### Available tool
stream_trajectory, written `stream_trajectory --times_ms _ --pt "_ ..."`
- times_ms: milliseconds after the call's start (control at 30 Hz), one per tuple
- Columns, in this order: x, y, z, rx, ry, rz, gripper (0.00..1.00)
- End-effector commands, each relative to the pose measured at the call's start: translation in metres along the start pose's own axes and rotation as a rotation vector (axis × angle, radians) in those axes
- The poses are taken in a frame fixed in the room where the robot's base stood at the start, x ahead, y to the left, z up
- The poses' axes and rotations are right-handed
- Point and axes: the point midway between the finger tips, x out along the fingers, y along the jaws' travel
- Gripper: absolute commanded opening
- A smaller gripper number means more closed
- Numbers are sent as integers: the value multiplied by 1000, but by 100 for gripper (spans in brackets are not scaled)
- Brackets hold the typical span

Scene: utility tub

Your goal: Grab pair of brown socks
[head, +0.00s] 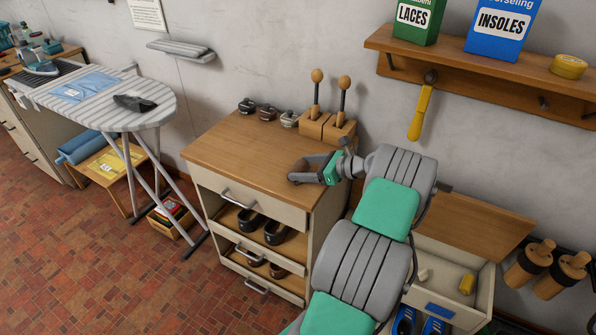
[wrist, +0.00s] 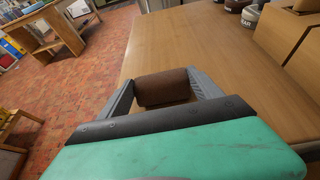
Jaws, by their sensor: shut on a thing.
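The pair of brown socks (wrist: 167,86) shows in the wrist view as a dark brown roll between my two grey fingers. My gripper (head: 304,170) is shut on it, one finger at each end of the roll. In the head view the gripper is over the front right part of the wooden cabinet top (head: 235,148), and the socks are mostly hidden by the fingers. I cannot tell whether the roll touches the wood.
Small dark jars (head: 267,113) and a wooden block with two upright handles (head: 327,125) stand at the cabinet's back. Open shelves below hold shoes (head: 250,221). An ironing board (head: 105,98) stands left. An open drawer (head: 440,262) is right. The cabinet top's left side is clear.

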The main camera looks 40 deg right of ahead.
Motion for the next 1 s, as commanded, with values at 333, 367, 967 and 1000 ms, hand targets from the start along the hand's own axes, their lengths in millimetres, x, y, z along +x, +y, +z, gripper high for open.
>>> stream_trajectory --times_ms 333,367,967,1000 --pt "0 0 0 0 0 0 34" --pt "0 0 0 0 0 0 34" --pt "-57 54 83 -2 1 -4 34" --pt "-63 67 85 1 1 -3 34"
